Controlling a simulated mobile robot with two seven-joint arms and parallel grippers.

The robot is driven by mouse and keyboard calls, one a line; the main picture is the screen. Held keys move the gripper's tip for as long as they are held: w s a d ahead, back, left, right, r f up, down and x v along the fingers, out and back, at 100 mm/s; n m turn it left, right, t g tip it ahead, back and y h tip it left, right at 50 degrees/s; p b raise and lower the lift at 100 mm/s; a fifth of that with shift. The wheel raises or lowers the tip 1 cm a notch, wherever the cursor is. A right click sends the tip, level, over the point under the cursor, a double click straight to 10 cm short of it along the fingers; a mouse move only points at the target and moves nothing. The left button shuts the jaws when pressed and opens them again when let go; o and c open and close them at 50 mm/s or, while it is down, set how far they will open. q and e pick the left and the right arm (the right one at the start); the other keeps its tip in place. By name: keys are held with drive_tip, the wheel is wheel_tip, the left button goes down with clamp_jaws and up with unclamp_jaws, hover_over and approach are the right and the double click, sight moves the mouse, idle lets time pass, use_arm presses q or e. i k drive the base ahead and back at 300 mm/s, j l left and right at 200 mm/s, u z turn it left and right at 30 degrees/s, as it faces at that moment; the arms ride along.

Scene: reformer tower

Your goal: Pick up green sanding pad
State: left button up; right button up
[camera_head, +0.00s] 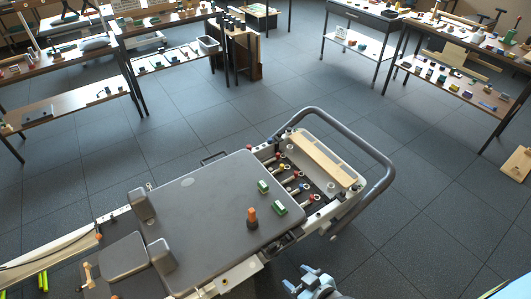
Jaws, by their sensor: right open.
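Two small green blocks with pale edges, which look like sanding pads, lie on the grey padded carriage of the reformer. One green pad (263,187) is near the carriage's upper right part. The other green pad (280,208) is a little lower and to the right. They are too small to tell which details differ. My right gripper (298,279) is at the bottom edge, open and empty, below the carriage and apart from both pads. My left gripper is not in view.
An orange-topped dark tool (252,217) stands on the carriage (205,205), left of the lower pad. A curved grey rail (376,155) rings the reformer's right end, near coloured springs. Loaded tables stand at the back left and right. The dark tiled floor between is clear.

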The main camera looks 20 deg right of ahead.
sight(279, 207)
drive_tip(key=z, duration=0.85)
